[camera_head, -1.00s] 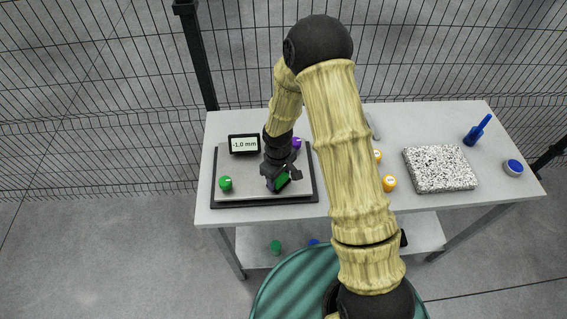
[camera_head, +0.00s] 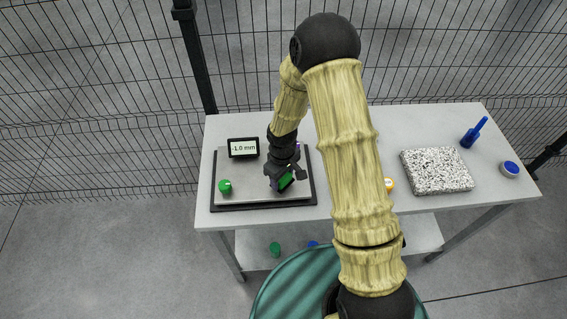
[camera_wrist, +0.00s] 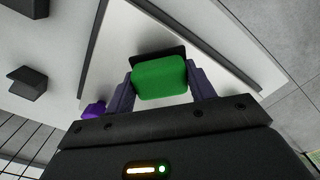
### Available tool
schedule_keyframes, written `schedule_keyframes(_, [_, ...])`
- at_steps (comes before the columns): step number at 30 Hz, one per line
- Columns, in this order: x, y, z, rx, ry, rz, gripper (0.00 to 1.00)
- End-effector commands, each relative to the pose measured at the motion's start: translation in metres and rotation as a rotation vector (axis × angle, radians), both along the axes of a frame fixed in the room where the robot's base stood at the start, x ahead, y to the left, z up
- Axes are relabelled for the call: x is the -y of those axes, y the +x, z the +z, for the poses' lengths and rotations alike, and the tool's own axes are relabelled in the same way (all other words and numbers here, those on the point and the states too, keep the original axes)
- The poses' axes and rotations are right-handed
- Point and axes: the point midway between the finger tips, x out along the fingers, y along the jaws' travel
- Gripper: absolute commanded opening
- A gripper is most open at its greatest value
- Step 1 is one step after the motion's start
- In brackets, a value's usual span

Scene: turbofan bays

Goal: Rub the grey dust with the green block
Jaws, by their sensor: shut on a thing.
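My gripper (camera_head: 287,180) is shut on a green block (camera_head: 286,182) above the right part of a light grey plate with a black border (camera_head: 240,205). In the wrist view the green block (camera_wrist: 160,78) sits between the two fingers, with a dark edge (camera_wrist: 150,55) along its far side. I cannot tell whether the block touches the plate. I cannot make out the grey dust in either view; the gripper and block hide part of the plate.
A green knob (camera_head: 225,187) stands on the plate's left, and a display reading -1.0 mm (camera_head: 243,148) behind it. A purple knob (camera_wrist: 94,110) is close by the gripper. A speckled slab (camera_head: 437,170), blue-handled tool (camera_head: 474,132) and blue-topped round item (camera_head: 510,169) lie right. Wire fence stands behind.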

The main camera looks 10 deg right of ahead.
Motion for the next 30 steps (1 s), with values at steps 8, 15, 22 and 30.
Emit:
schedule_keyframes(8, [0.000, -0.001, 0.028, -0.002, -0.001, 0.001, 0.33])
schedule_keyframes(15, [0.000, 0.000, 0.050, -0.002, -0.001, 0.000, 0.33])
schedule_keyframes(22, [0.000, -0.001, 0.059, -0.004, -0.001, -0.001, 0.33])
schedule_keyframes(30, [0.001, -0.001, 0.058, -0.004, -0.001, -0.002, 0.33])
